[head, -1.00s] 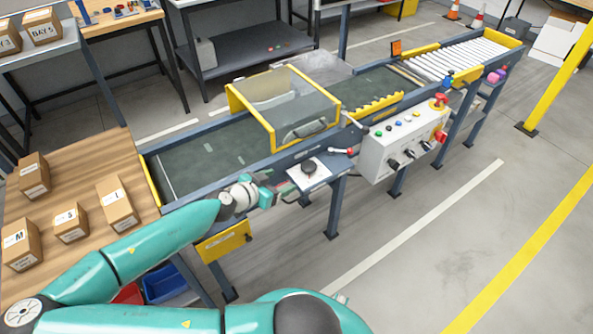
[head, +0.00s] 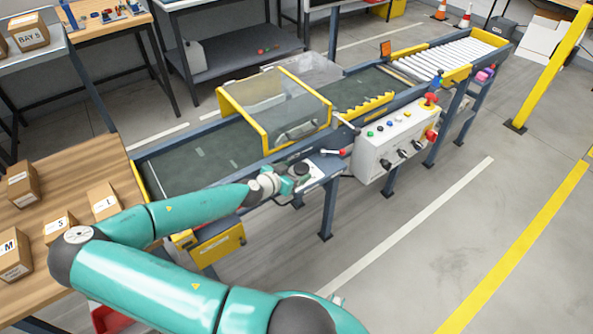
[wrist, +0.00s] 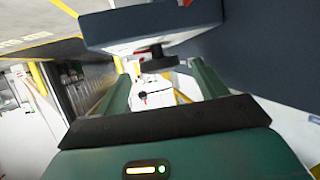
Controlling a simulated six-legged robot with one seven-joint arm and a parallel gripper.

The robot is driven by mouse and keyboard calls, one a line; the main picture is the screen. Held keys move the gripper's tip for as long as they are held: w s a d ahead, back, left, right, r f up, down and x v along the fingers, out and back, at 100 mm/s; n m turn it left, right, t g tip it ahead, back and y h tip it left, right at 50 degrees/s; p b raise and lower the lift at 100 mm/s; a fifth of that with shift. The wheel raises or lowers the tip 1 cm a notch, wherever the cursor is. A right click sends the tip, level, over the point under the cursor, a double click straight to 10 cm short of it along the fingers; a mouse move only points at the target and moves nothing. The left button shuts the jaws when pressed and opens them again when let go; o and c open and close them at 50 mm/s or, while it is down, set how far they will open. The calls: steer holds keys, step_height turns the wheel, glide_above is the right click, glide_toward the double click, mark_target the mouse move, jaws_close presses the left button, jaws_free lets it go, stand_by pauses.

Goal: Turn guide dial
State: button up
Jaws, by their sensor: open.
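The guide dial is a dark round knob (head: 300,170) on a pale plate (head: 322,169) at the conveyor's near side, below the clear guard. My gripper (head: 289,181) is right beside it on the left and partly overlaps it in the head view. In the wrist view, the two green fingers of my gripper (wrist: 160,74) are apart with nothing held. A dark knob (wrist: 158,62) shows between and just beyond the fingertips, under a grey slab (wrist: 150,24). I cannot tell whether the fingers touch it.
A red-tipped lever (head: 335,152) is just right of the dial. The control box (head: 372,153) with buttons and knobs stands farther right. The yellow-framed guard (head: 290,105) rises behind. Boxes (head: 104,201) sit on the wooden table at left. Open floor lies at right.

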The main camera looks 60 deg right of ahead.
steer(key=shift+s+d+f, duration=0.15)
steer(key=shift+d+f, duration=0.1)
steer(key=shift+d, duration=0.4)
steer(key=c, duration=1)
